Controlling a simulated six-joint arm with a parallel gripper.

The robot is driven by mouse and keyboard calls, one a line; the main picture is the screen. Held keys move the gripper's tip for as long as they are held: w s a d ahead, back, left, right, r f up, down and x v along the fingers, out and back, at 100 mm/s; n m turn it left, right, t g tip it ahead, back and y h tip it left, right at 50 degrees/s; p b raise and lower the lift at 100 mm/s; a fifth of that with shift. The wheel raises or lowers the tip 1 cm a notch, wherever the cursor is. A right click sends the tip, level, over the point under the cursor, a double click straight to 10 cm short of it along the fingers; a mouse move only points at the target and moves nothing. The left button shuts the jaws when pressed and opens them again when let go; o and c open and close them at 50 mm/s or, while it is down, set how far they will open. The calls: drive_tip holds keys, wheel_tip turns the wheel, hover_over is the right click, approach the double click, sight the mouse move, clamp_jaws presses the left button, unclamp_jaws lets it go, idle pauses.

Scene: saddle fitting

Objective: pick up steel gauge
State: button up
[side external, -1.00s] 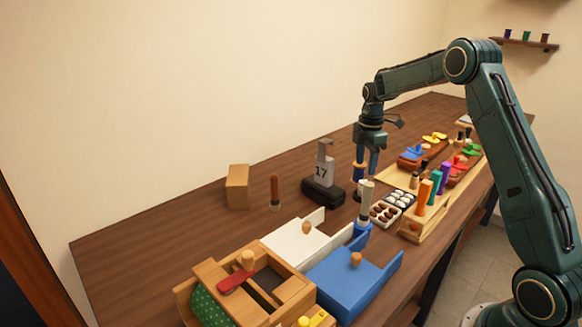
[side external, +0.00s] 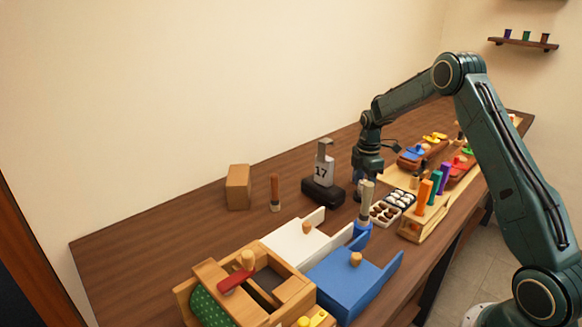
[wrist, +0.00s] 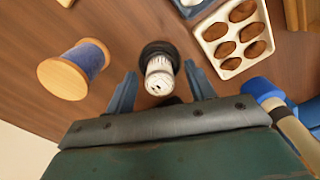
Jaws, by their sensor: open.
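A grey metal plate marked 17 (side external: 323,170), with a bent top, stands upright in a black base (side external: 323,191); it looks like the steel gauge. My gripper (wrist: 162,90) is open and pointing down, to the right of that plate in the side view. In the wrist view, a short whitish cylinder with dark marks (wrist: 159,76) on a round black base (wrist: 158,50) stands between the fingers, with a gap on both sides. I cannot tell whether this is a gauge too. In the side view my gripper mostly hides it.
A blue thread spool (wrist: 80,66) stands close left of the fingers. A tray of brown ovals (wrist: 232,32) and a blue-based pale handle (wrist: 290,120) are at the right. A brown-handled tool (side external: 275,191) and a wooden block (side external: 238,186) stand on clearer table.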

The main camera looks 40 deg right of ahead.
sight(364, 182)
drive_tip(key=shift+f, duration=0.7)
clamp_jaws()
drive_tip(key=shift+r, duration=0.1)
drive_tip(key=shift+r, duration=0.15)
wheel_tip(364, 182, up, 20)
idle(0.6)
idle(0.4)
